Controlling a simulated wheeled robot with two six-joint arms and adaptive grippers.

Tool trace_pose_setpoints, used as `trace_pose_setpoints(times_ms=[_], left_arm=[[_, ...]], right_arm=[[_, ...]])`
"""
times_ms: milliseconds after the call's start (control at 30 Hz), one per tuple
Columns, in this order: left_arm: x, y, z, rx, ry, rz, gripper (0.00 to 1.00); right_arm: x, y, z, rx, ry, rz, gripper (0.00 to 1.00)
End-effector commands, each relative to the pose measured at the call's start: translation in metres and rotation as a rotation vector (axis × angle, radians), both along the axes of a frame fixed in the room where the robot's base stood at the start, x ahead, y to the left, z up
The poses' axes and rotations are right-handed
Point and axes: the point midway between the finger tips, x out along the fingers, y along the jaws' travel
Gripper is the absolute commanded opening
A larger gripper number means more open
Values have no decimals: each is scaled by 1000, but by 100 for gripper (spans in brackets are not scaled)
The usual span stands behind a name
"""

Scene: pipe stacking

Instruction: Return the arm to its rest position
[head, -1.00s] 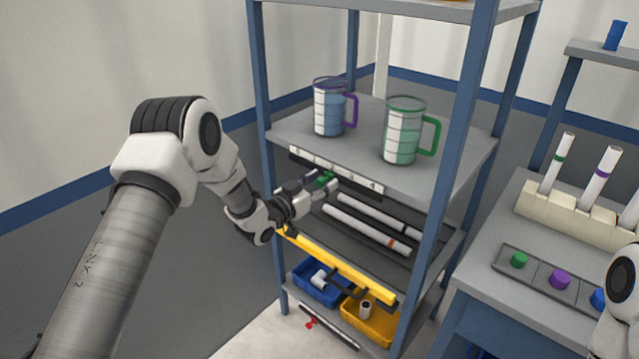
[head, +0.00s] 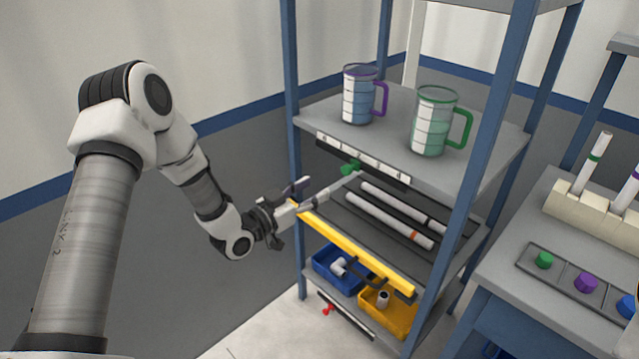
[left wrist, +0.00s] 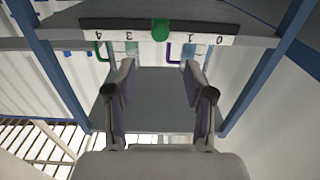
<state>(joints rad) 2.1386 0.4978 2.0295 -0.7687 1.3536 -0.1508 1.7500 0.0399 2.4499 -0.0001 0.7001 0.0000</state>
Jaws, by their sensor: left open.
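My left arm reaches in from the left in the head view. Its gripper (head: 288,212) is at the left front of the shelf rack, beside the end of the yellow bar (head: 355,250). In the left wrist view the two fingers (left wrist: 162,88) are spread apart with nothing between them. A pale bar lies by the fingers in the head view; I cannot tell whether it touches them. My right gripper is outside the frames.
Two white pipes (head: 390,220) lie on the dark middle shelf. A numbered strip with a green marker (head: 350,167) edges the shelf above, which bears a purple-rimmed mug (head: 360,95) and a green-rimmed mug (head: 431,122). Blue (head: 335,270) and yellow (head: 398,318) bins sit below. Left floor is open.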

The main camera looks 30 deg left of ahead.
Motion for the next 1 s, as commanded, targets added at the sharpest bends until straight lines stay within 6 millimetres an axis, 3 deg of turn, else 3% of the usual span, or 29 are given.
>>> trace_pose_setpoints(times_ms=[200,267,367,467,567,600,667,700,833,900,1000], left_arm=[[-1,0,-5,0,9,-1,53],[-4,-7,-18,9,35,-14,53],[-22,-37,-60,34,130,-72,53],[-64,-69,-126,65,338,-97,53],[-125,-88,-193,111,616,-76,53],[-154,-91,-216,132,733,-60,53],[-201,-91,-245,168,913,-22,53],[-233,-89,-260,194,1031,8,53],[-321,-69,-277,254,1357,150,53],[-349,-58,-275,253,1473,233,53],[-367,-51,-274,244,1559,297,53]], right_arm=[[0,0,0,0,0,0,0],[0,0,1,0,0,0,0],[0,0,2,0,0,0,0],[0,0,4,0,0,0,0],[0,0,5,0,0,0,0],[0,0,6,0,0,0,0],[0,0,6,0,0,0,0],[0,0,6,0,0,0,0],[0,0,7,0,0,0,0],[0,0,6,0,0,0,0],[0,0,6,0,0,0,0]])
